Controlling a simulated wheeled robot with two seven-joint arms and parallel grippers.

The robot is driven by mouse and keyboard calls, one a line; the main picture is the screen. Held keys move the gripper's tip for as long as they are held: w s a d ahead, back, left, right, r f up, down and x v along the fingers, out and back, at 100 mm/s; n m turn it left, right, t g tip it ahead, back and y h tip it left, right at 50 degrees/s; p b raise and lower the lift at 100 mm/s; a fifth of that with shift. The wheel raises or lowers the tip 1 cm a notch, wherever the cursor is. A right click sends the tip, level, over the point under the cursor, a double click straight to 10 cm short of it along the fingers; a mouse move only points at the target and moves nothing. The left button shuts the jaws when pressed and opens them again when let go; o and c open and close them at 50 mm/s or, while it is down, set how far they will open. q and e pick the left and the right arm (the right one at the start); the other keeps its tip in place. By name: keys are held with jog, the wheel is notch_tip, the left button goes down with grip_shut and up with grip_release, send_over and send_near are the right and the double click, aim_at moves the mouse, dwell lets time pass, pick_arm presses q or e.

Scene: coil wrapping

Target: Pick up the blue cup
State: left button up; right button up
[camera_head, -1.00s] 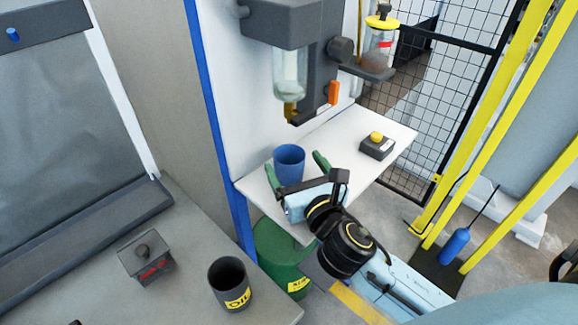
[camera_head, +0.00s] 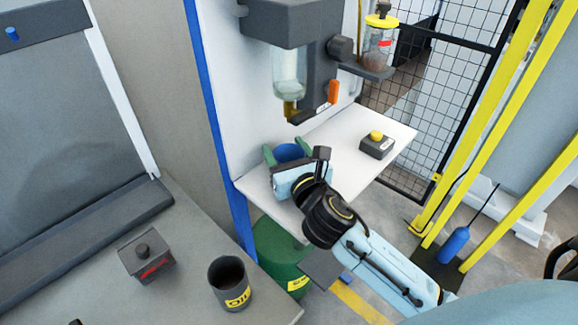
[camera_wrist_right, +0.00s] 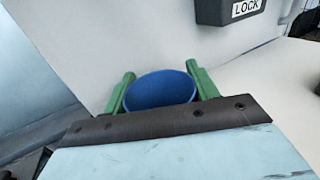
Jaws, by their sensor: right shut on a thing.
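The blue cup (camera_head: 289,152) stands upright on the white shelf (camera_head: 352,160), its lower part hidden behind my right gripper in the head view. My right gripper (camera_head: 286,154) has its green fingers on either side of the cup, shut on it. In the right wrist view the cup (camera_wrist_right: 160,90) shows its open rim between the two green fingers (camera_wrist_right: 162,92). Whether the cup touches the shelf cannot be seen. My left gripper is not in view.
A grey dispenser (camera_head: 320,60) hangs on the wall above the cup. A small grey box with a yellow button (camera_head: 377,144) sits on the shelf's right side. A dark oil cup (camera_head: 230,283) and a grey box (camera_head: 147,257) stand on the counter at left.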

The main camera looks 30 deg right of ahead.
jog(key=shift+c, duration=1.3)
jog(key=shift+s+r, duration=0.1)
jog(key=shift+r, duration=0.1)
jog(key=shift+s+r, duration=0.1)
jog(key=shift+r, duration=0.3)
notch_tip(320, 180, up, 5)
jog(key=p, duration=0.2)
jog(key=s+d+p, duration=0.2)
jog(key=s+d, duration=0.1)
jog(key=s, duration=0.6)
jog(key=s+d+p, duration=0.2)
jog(key=s+d, duration=0.1)
jog(key=s, duration=0.6)
jog(key=shift+s+d+r, duration=0.2)
jog(key=shift+d+r, duration=0.05)
jog(key=shift+r, duration=0.15)
